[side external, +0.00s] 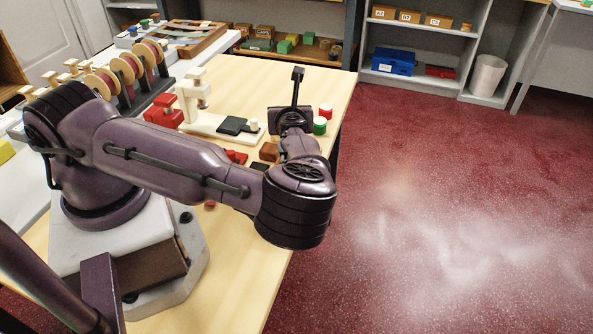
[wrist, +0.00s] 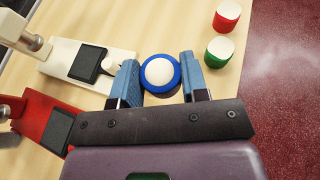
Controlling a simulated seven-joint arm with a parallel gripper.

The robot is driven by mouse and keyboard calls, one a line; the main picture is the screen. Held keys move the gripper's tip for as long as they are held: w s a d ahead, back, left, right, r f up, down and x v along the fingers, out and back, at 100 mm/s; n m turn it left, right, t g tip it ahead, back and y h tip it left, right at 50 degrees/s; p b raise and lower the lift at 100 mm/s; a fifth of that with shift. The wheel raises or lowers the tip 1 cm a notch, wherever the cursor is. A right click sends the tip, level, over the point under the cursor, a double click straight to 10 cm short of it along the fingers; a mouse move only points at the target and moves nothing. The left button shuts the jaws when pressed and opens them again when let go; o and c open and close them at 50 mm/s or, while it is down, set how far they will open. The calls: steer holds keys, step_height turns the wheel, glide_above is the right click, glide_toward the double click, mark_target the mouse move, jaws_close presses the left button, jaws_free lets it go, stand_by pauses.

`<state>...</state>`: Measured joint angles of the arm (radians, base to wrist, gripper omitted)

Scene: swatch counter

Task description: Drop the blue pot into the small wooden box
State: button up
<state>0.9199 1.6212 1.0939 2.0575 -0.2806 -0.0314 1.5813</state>
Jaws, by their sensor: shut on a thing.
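The blue pot (wrist: 160,73), round with a blue rim and white top, sits between the two blue-padded fingers of my gripper (wrist: 159,65) in the wrist view. The gripper is shut on it. Whether the pot touches the table or is lifted is hard to tell. In the side view the hand (side external: 291,121) is over the far right of the table, and my arm hides the fingers and the pot. A small brown block-like thing (side external: 269,151) lies left of the hand; I cannot tell if it is the small wooden box.
A red pot (wrist: 227,15) and a green pot (wrist: 219,50) stand near the table's right edge, close to the gripper. A white press with a dark pad (wrist: 88,62) and a red press (wrist: 45,122) stand to the left. Beyond the edge is red floor (wrist: 286,80).

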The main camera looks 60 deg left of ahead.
steer(key=d+r+n+g, duration=0.1)
steer(key=d+n+g, duration=0.1)
steer(key=d, duration=0.2)
steer(key=d+r+n+g, duration=0.2)
steer(key=d+g, duration=0.1)
steer(key=d, duration=0.1)
steer(key=d+r+n+g, duration=0.2)
steer(key=d, duration=0.2)
steer(key=shift+d+n+g+y, duration=0.3)
steer(key=shift+n+g, duration=0.1)
step_height(320, 180, up, 3)
steer(key=s+n+g+h, duration=0.1)
steer(key=s+n+g, duration=0.2)
steer(key=shift+g, duration=0.3)
steer(key=shift+d+f, duration=0.2)
steer(key=shift+f, duration=2.55)
steer(key=o, duration=1)
